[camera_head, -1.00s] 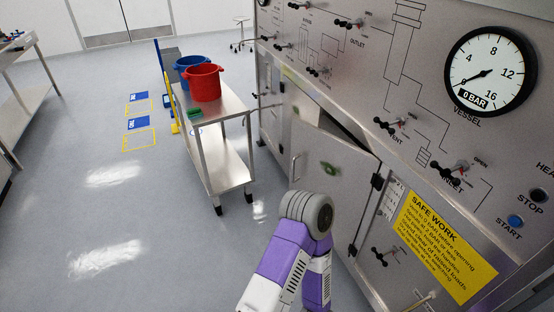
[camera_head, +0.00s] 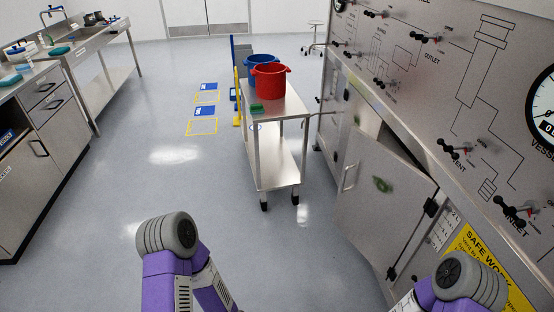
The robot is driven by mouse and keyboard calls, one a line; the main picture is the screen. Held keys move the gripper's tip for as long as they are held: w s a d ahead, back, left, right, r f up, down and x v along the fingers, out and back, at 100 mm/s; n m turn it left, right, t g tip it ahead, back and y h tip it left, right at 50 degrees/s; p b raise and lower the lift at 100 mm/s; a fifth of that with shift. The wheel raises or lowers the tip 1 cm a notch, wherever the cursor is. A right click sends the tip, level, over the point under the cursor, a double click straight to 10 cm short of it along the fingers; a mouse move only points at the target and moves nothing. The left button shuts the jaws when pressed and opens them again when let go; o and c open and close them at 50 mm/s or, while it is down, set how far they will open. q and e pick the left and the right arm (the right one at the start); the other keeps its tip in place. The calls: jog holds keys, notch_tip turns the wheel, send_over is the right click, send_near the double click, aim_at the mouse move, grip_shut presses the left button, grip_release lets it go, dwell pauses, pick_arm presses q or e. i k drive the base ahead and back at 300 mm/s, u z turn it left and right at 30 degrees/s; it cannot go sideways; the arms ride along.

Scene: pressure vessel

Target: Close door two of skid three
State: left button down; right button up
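The skid (camera_head: 455,95) is a grey metal panel cabinet on the right with valves and a printed pipe diagram. One of its lower doors (camera_head: 375,205) stands open, swung out from the cabinet front. It is a grey panel with a small green mark, a bar handle (camera_head: 349,177) near its left edge and black hinges (camera_head: 431,206) on its right edge. A dark gap shows above it. I cannot read which door number it is. Purple and white links of my two arms show at the bottom, one in front of the skid. Neither gripper is in view.
A steel trolley (camera_head: 277,122) with a red pot (camera_head: 270,82) and a blue pot (camera_head: 259,60) stands left of the open door. Steel benches (camera_head: 55,130) line the far left. A yellow sign (camera_head: 470,250) is beside the door.

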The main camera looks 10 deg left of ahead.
aim_at(381, 199)
jog(key=u, duration=0.35)
jog(key=i, duration=1.45)
jog(key=z, duration=2)
